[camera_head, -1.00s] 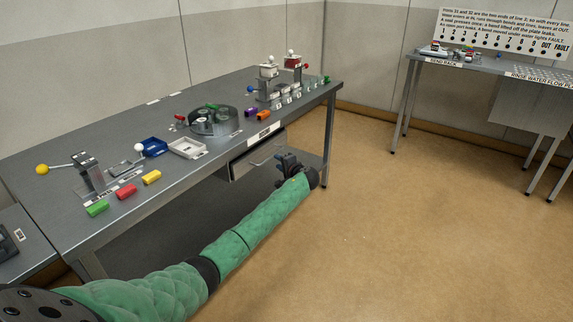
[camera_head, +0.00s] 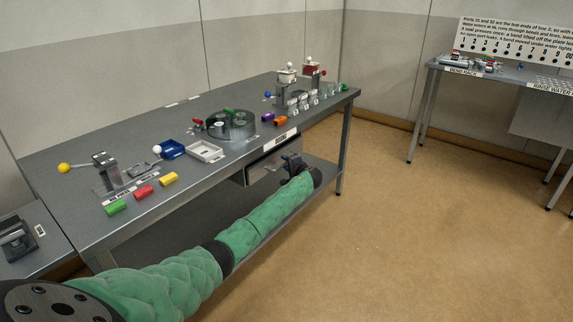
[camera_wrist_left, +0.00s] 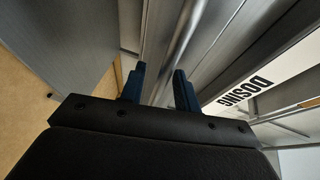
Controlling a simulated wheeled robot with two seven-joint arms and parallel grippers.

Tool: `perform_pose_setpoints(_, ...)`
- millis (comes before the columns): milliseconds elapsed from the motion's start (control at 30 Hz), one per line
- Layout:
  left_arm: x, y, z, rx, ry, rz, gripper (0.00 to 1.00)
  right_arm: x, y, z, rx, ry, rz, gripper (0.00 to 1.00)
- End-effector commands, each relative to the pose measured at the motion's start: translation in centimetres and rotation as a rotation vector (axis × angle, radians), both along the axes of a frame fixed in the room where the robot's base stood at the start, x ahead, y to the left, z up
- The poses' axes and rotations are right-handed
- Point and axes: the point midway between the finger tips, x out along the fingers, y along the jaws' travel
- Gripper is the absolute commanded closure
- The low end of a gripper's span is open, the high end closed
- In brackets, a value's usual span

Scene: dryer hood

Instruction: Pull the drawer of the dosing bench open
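The dosing bench (camera_head: 125,148) is a grey metal table on the left of the head view. Its grey drawer (camera_head: 262,166) hangs under the front edge, below a white label, and looks shut. My left gripper (camera_head: 291,163) is at the drawer front, partly covering it. In the left wrist view my two dark blue fingertips (camera_wrist_left: 159,84) stand apart. A metal bar, apparently the drawer handle (camera_wrist_left: 180,38), runs just beyond and between them; I cannot tell whether they touch it. The DOSING label (camera_wrist_left: 246,91) is to the right. My right gripper is not in view.
On the bench top are coloured blocks (camera_head: 143,192), a blue tray (camera_head: 172,149), a white tray (camera_head: 205,152) and a round carousel (camera_head: 231,124). A lower shelf (camera_head: 170,228) lies beneath the drawer. The floor (camera_head: 400,235) to the right is clear.

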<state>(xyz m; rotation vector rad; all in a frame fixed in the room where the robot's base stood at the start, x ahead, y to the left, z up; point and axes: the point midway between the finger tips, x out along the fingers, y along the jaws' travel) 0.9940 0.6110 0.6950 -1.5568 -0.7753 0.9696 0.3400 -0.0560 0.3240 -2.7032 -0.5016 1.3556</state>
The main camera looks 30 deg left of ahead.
Motion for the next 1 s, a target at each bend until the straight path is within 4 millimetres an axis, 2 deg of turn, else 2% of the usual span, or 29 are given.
perform_pose_setpoints(33, 0.0, 0.0, 0.0, 0.0, 0.0, 0.0, 0.68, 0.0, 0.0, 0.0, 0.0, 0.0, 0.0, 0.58)
perform_pose_setpoints(200, 0.0, 0.0, 0.0, 0.0, 0.0, 0.0, 1.0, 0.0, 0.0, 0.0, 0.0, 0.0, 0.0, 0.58)
perform_pose_setpoints(467, 0.0, -0.1, 0.0, -0.001, 0.0, 0.0, 1.0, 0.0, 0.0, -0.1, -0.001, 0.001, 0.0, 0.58)
perform_pose_setpoints(633, -0.1, -1.3, 0.0, -0.002, 0.001, 0.0, 1.0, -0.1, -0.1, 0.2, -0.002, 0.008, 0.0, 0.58)
perform_pose_setpoints(767, -0.2, -3.4, 0.0, -0.003, 0.001, -0.002, 1.0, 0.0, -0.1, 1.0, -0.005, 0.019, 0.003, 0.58)
perform_pose_setpoints(1000, -0.7, -9.2, 0.0, -0.004, 0.001, -0.002, 1.0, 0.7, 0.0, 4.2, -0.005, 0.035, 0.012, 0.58)
